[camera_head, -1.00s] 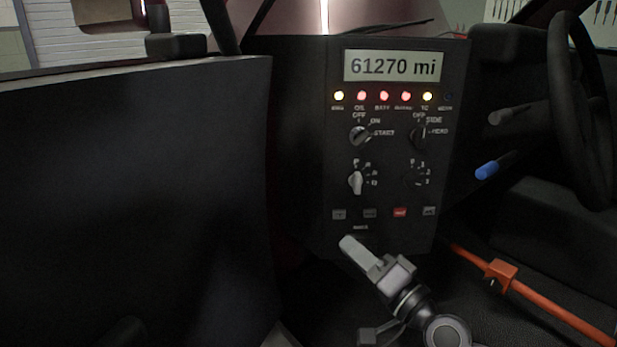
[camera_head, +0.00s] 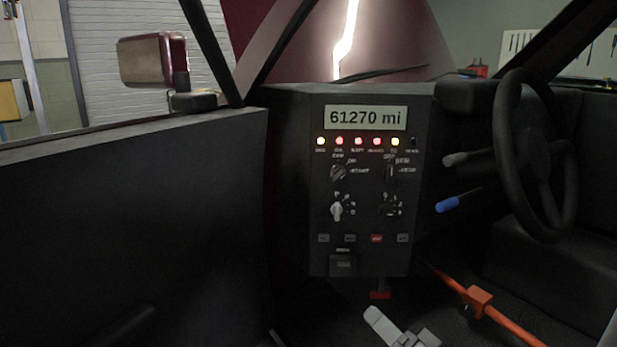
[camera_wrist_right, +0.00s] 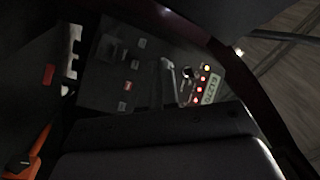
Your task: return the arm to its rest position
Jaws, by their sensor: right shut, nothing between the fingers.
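The panel also shows tilted in the right wrist view (camera_wrist_right: 100,92). My left gripper is not in view.
The car door (camera_head: 130,220) stands at the left. The steering wheel (camera_head: 535,155) and a blue-tipped stalk (camera_head: 447,205) are at the right. An orange bar (camera_head: 510,325) with a clamp crosses the lower right. A red handle (camera_head: 380,295) hangs under the panel.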

